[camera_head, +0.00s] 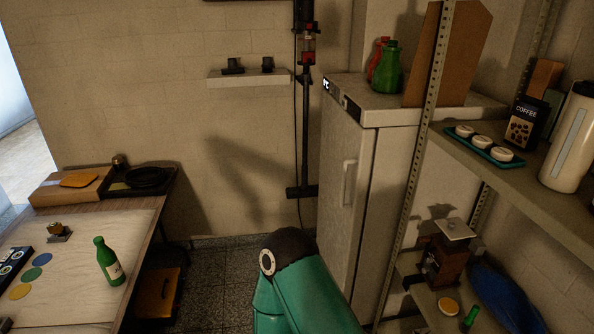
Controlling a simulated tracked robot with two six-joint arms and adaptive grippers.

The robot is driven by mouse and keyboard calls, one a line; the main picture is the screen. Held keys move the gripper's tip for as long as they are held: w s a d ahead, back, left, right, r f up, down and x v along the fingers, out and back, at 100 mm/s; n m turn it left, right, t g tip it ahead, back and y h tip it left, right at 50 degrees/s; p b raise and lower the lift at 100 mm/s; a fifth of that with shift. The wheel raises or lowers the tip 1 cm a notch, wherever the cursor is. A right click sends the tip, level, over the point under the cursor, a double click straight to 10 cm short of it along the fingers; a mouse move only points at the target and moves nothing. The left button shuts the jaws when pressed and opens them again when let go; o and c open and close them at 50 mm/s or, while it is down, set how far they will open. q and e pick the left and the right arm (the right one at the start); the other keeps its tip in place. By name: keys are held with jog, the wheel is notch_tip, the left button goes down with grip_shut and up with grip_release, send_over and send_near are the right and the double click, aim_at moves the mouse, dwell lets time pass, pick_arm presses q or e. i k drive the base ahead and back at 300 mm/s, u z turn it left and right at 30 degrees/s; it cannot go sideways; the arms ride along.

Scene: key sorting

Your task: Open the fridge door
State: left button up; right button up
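The fridge (405,112) is a tall light-grey cabinet right of the middle, with a small display on its top front edge. Its door (337,190) faces left and looks shut. A vertical bar handle (348,183) sits on the door near its right edge. My own teal arm with a dark joint shows at the bottom centre, in front of the fridge's lower part and hiding some of the floor there. No gripper of mine is in view.
A metal shelf rack (520,190) stands right of the fridge, close to it. A table (80,250) with a green bottle (109,262) stands at the left. A vacuum cleaner (305,120) hangs on the wall left of the fridge. Dark floor (225,262) is free between.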

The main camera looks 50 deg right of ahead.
aim_at(347, 147)
jog(key=z, duration=0.15)
jog(key=i, duration=1.05)
jog(key=z, duration=0.85)
jog(key=i, duration=0.4)
jog(key=z, duration=0.35)
jog(key=k, duration=0.9)
jog(key=z, duration=0.15)
jog(key=i, duration=0.95)
jog(key=u, duration=0.05)
